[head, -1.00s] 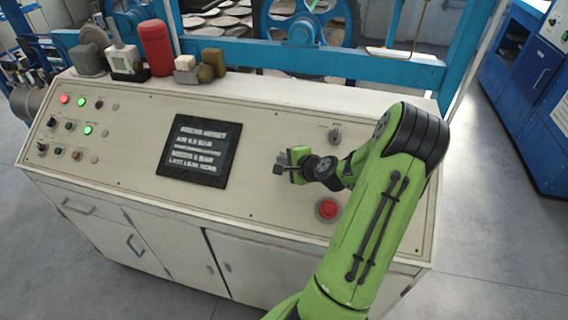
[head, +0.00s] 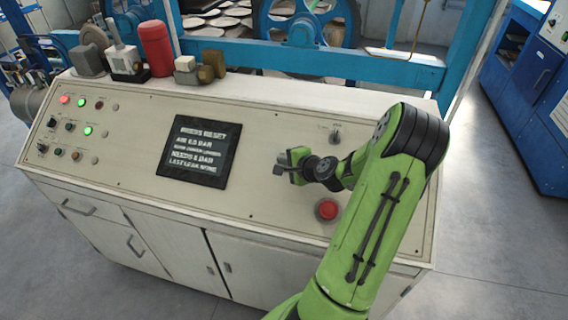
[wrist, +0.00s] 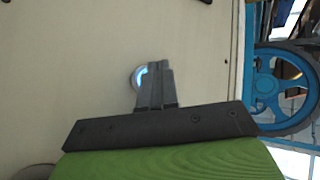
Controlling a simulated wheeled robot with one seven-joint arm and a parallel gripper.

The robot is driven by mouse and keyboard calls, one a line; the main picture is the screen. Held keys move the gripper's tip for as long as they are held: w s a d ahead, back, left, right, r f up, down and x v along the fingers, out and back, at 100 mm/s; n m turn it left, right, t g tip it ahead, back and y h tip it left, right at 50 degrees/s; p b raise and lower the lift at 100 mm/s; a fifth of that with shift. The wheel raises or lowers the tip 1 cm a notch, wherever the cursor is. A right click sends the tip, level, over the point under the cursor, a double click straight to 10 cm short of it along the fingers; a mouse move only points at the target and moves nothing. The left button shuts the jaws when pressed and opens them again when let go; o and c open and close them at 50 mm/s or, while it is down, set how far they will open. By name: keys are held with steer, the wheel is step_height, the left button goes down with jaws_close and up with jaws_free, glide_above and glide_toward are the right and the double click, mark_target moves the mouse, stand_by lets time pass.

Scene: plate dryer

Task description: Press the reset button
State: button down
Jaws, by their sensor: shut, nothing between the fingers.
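My gripper (head: 281,162) is over the sloped front of the cream control panel, to the right of the dark screen. Its fingers are shut and empty. In the wrist view the closed fingers (wrist: 154,68) overlap a round button with a blue-lit ring (wrist: 138,75). Only the left part of that button shows; the fingers hide the rest. I cannot tell whether the fingertips touch it. In the head view the gripper hides this button. The screen (head: 200,150) shows lines of white text, the top one ending in "RESET".
A red mushroom button (head: 327,209) sits below and right of my gripper. A small knob (head: 335,136) is above it, near my arm. Lit red and green buttons (head: 82,104) are at the panel's far left. A red cylinder (head: 157,48) stands on the top ledge.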

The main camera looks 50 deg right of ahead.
steer(key=shift+f, duration=0.15)
stand_by(0.5)
steer(key=shift+w+d+f, duration=0.1)
steer(key=shift+d+f, duration=0.1)
steer(key=shift+f, duration=0.05)
steer(key=shift+w+d+f+b, duration=0.1)
steer(key=shift+d+f+b, duration=0.1)
steer(key=shift+f+b, duration=0.3)
stand_by(0.5)
steer(key=shift+r, duration=0.25)
steer(key=shift+s+a+r+p, duration=0.2)
steer(key=shift+a+r+p, duration=0.25)
steer(key=shift+r, duration=0.2)
steer(key=shift+r, duration=0.1)
steer(key=r+p, duration=0.1)
steer(key=a+r+p, duration=0.1)
steer(key=s+a+r, duration=0.1)
steer(key=r, duration=0.1)
steer(key=shift+s+r+p, duration=0.1)
steer(key=shift+p, duration=0.3)
steer(key=shift+a, duration=0.1)
stand_by(0.5)
